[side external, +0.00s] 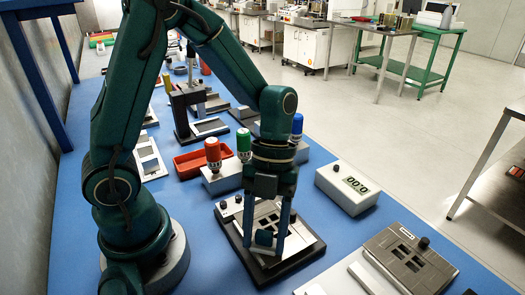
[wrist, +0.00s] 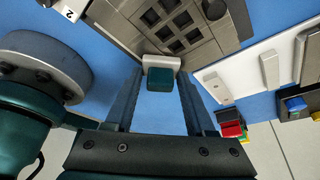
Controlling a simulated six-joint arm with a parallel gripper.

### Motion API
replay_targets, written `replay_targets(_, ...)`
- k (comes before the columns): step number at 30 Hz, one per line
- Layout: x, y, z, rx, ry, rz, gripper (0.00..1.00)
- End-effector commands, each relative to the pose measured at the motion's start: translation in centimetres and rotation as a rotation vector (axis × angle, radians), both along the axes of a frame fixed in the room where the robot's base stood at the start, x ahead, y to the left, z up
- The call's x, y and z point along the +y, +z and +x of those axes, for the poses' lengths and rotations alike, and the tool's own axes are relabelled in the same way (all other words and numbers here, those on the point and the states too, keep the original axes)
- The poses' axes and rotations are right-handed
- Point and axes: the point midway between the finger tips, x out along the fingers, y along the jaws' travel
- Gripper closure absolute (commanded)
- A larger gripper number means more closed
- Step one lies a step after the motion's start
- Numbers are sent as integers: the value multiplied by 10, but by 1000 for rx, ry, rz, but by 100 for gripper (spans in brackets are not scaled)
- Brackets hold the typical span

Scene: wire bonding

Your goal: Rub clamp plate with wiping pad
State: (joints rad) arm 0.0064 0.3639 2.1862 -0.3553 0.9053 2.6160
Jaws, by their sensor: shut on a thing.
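The wiping pad, a teal block with a pale grey pad, is between my fingers in the side view (side external: 264,238) and the wrist view (wrist: 160,78). My gripper (side external: 265,242) is shut on it and points down over the front part of the clamp plate (side external: 298,236). The clamp plate is grey metal with square windows and sits on a black base. In the wrist view, a grey plate with square windows and a dark knob (wrist: 190,42) lies beyond the pad. I cannot tell whether the pad touches the plate.
A white box with a digital display (side external: 348,187) stands right of the plate. Another windowed plate (side external: 410,265) lies at front right. Red, green and blue capped bottles and a red tray (side external: 192,165) are behind. Blue mat is bare between the plate and the display box.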

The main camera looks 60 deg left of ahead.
Motion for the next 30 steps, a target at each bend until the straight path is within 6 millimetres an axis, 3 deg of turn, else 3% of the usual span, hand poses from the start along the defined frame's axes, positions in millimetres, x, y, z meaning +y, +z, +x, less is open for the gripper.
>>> replay_targets(4,-14,-1,-1,2,-4,-1,97)
replay_targets(17,27,0,0,1,6,0,97)
replay_targets(21,28,21,1,-11,0,3,97)
replay_targets(30,28,46,0,-3,0,3,97)
